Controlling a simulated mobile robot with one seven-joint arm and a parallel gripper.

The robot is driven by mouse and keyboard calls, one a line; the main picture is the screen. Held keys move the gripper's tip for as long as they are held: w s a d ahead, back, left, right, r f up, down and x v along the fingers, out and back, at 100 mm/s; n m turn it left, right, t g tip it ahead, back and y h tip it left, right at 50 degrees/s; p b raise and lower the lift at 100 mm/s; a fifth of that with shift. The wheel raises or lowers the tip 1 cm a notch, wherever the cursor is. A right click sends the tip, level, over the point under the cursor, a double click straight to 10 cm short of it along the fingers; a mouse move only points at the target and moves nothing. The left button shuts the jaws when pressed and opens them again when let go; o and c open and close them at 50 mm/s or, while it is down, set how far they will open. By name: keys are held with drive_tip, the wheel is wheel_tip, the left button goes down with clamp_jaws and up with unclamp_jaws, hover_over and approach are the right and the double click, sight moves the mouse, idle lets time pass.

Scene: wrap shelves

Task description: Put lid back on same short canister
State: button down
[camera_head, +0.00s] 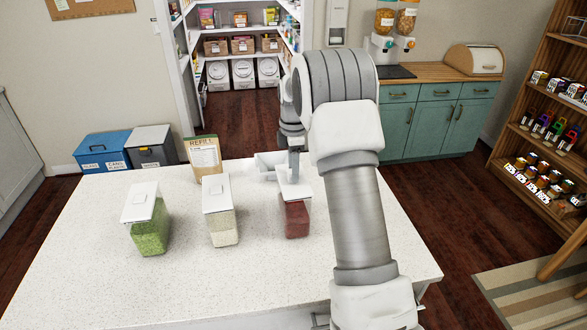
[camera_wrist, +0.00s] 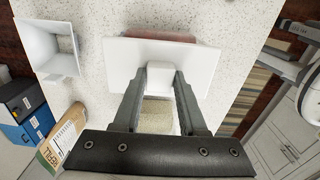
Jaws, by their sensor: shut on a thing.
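My gripper (camera_wrist: 160,72) is shut on the knob of a white square lid (camera_wrist: 198,63). In the head view this lid (camera_head: 303,189) is over the top of the canister with red contents (camera_head: 297,219). Only a strip of that canister (camera_wrist: 175,37) shows beyond the lid in the wrist view. I cannot tell whether the lid touches its rim. My gripper (camera_head: 294,174) is partly hidden by my arm in the head view. A canister with cream contents (camera_head: 222,228) and one with green contents (camera_head: 150,234) stand to the left with white lids on.
A white funnel-like piece (camera_head: 265,166) lies behind the red canister; it also shows in the wrist view (camera_wrist: 40,42). A brown refill bag (camera_head: 204,160) stands at the counter's back edge. The counter (camera_head: 95,270) is clear at the front left.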

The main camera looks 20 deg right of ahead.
drive_tip(key=shift+f+b, duration=0.3)
drive_tip(key=shift+f, duration=0.35)
idle(0.7)
unclamp_jaws()
idle(0.6)
drive_tip(key=shift+r+p, duration=2.5)
drive_tip(key=shift+r, duration=1.05)
